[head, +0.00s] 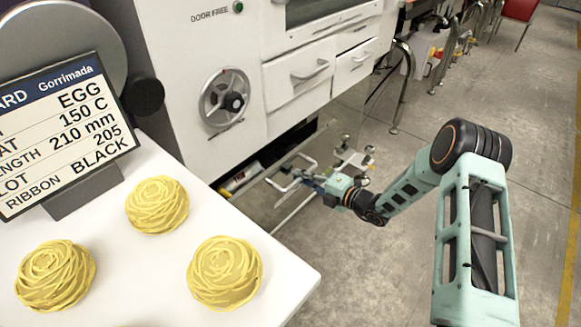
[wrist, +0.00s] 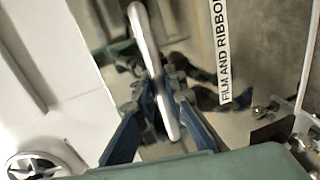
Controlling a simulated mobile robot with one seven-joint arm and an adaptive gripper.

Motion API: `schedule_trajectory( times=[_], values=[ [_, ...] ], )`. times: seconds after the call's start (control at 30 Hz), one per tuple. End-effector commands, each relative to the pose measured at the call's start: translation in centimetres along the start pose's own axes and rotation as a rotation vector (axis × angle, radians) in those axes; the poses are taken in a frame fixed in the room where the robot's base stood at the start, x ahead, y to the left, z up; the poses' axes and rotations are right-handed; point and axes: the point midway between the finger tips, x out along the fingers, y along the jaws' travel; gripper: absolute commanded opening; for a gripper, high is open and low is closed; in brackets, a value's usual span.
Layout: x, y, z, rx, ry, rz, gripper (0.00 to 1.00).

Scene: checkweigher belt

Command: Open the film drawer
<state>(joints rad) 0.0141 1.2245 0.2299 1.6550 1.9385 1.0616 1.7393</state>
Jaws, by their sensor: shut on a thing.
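The film drawer (head: 262,207) is the low, shiny metal one under the white machine. It stands partly out, and rolls and coloured items show inside behind its front. In the wrist view its reflective front carries a label (wrist: 220,50) reading "FILM AND RIBBON". Its bar handle (wrist: 146,38) runs between my fingers; the handle also shows in the head view (head: 283,184). My gripper (wrist: 162,100) is shut on this handle, with a finger on each side. In the head view my gripper (head: 318,181) is at the drawer front, low near the floor.
Two white drawers (head: 298,72) with handles sit above, beside a round dial (head: 226,97). A white table (head: 290,282) with yellow pasta nests (head: 224,273) and a sign (head: 62,135) stands in front. Small metal parts (head: 355,160) are right of the drawer. Grey floor (head: 375,270) is clear around my arm.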

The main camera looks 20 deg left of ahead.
Motion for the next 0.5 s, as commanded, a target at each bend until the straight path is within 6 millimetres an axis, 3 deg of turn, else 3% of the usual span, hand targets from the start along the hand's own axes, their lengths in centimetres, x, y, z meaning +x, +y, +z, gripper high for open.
schedule_trajectory(
  times=[0.1, 0.5],
  values=[
    [-3.6, -0.3, 0.2, 0.007, -0.006, -0.001, 0.0],
    [-13.8, -2.6, 0.1, 0.004, -0.006, -0.001, 0.0]
  ],
)
